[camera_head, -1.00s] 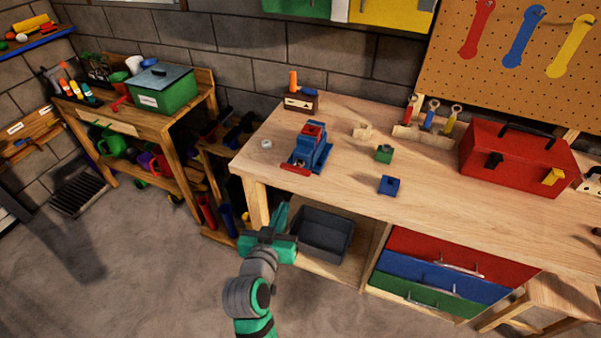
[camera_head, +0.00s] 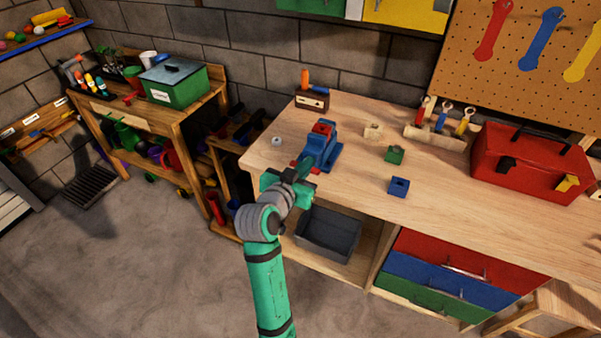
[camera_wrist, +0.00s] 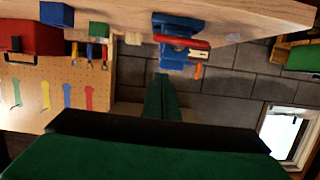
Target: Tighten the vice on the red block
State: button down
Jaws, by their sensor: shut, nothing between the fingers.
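The blue vice (camera_head: 328,155) stands near the left end of the wooden workbench, with the red block (camera_head: 322,128) at its top. In the wrist view, which looks upside down, the vice (camera_wrist: 172,26) is ahead of the fingertips, with a red bar (camera_wrist: 190,42) across its front. The red block cannot be made out there. My green gripper (camera_head: 304,163) is shut and empty, at the bench's front edge just before the vice. It partly hides the vice's front and red bar in the head view. In the wrist view my closed fingers (camera_wrist: 162,78) point toward the vice; contact cannot be told.
On the workbench (camera_head: 440,210) a green block (camera_head: 395,154) and a blue block (camera_head: 399,187) lie right of the vice. A metal nut (camera_head: 277,141) lies to its left. A red toolbox (camera_head: 530,165) stands at the right. A dark bin (camera_head: 330,233) sits below.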

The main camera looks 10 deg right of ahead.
jog(key=shift+w+d+f, duration=0.2)
jog(key=shift+w+f, duration=0.15)
jog(key=shift+f, duration=0.4)
jog(key=shift+w+d+f, duration=0.25)
jog(key=shift+w+f, duration=0.15)
jog(key=shift+f, duration=0.4)
jog(key=shift+w+d+f, duration=0.2)
jog(key=shift+w+f, duration=0.15)
jog(key=shift+f, duration=0.4)
jog(key=shift+d, duration=0.15)
